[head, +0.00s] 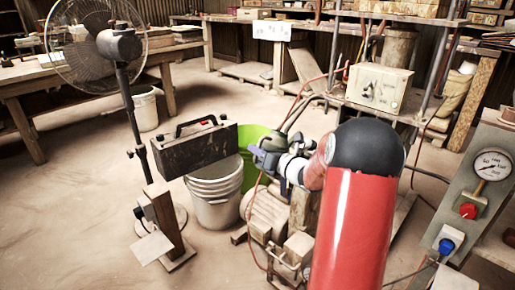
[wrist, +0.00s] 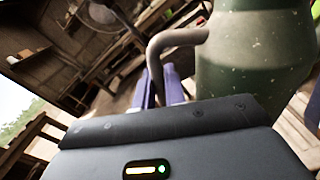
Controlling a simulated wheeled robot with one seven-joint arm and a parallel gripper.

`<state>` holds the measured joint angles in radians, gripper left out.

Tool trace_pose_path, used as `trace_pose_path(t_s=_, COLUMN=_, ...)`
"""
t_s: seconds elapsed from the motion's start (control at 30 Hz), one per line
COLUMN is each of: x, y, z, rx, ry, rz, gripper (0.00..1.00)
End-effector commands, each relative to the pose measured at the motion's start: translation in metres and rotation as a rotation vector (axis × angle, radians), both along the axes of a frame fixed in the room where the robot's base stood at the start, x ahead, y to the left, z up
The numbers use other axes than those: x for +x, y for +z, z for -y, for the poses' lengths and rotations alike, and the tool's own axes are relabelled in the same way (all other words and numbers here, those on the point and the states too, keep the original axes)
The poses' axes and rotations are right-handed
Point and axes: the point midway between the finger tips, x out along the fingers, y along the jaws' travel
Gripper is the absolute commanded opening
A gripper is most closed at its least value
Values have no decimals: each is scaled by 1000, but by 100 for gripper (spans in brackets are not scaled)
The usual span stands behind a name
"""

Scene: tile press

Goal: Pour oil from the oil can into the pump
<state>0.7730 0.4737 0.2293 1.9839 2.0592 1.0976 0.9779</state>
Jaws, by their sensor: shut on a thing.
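The oil can (wrist: 255,55) is dark green with pale specks and fills the upper right of the wrist view. Its curved grey-brown handle (wrist: 180,38) runs down to the purple fingers of my gripper (wrist: 165,88), which are shut on it. The can's top and spout are out of view, so its tilt is hard to tell. In the head view my gripper (head: 258,150) is above the floor machinery, and I cannot make out the can there. A beige ribbed machine (head: 266,212) below my gripper may be the pump; my arm partly hides that area.
White stacked buckets (head: 216,195) and a bright green tub (head: 250,150) stand close by my gripper. A dark box with a handle (head: 190,148) is above the buckets. A standing fan (head: 122,50) and a gauge panel (head: 478,185) flank the area.

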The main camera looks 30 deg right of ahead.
Motion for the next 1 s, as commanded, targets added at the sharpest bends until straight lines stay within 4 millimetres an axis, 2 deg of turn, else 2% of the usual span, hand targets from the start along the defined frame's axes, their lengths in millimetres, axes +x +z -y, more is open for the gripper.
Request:
trace_pose_path(t_s=0.43, x=0, y=3, z=0, rx=11, ry=1, rz=0, gripper=0)
trace_pose_path(t_s=1.0, x=1, y=23, z=4, rx=81, ry=1, rz=-26, gripper=0)
